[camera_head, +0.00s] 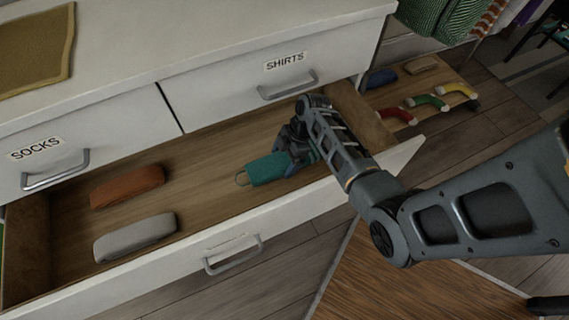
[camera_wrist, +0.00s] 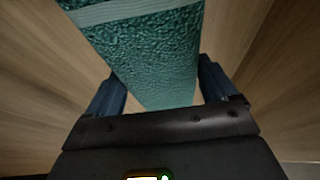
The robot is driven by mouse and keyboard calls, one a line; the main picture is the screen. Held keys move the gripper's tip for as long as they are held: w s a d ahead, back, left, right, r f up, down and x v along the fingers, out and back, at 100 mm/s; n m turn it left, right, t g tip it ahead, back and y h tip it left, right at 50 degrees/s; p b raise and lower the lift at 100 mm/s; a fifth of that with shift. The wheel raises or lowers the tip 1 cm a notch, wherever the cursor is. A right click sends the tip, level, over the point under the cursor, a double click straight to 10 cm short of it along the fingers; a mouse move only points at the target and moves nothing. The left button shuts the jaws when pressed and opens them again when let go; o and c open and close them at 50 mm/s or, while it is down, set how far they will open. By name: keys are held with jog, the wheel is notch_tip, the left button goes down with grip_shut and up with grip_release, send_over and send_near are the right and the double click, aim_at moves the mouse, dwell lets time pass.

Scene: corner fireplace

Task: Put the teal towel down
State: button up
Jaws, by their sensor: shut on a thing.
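The teal towel (camera_head: 267,169) is a rolled, textured teal bundle with a pale loop at its left end. It is inside the open lower drawer (camera_head: 205,170), at the right part. My gripper (camera_head: 293,158) is shut on its right end. In the wrist view the towel (camera_wrist: 150,55) runs up between the two fingers of my gripper (camera_wrist: 160,85), with a pale band across it near the top. The wooden drawer floor shows on both sides of it. I cannot tell whether the towel touches the floor.
An orange roll (camera_head: 127,185) and a grey roll (camera_head: 135,237) lie in the drawer's left part. Bare drawer floor lies between them and the towel. Closed drawers labelled SOCKS (camera_head: 55,170) and SHIRTS (camera_head: 287,84) are above. Several rolled items, including a green one (camera_head: 427,102), lie at the upper right.

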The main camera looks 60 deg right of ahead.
aim_at(285, 164)
jog(key=shift+f, duration=1.45)
jog(key=shift+b, duration=0.3)
jog(key=shift+f, duration=0.15)
jog(key=o, duration=0.9)
jog(key=shift+o, duration=0.2)
jog(key=p+v, duration=0.1)
jog(key=v, duration=0.4)
jog(key=s+d, duration=0.2)
jog(key=d, duration=0.1)
jog(key=s+d, duration=0.2)
jog(key=d, duration=0.1)
jog(key=s+d, duration=0.3)
jog(key=d, duration=0.1)
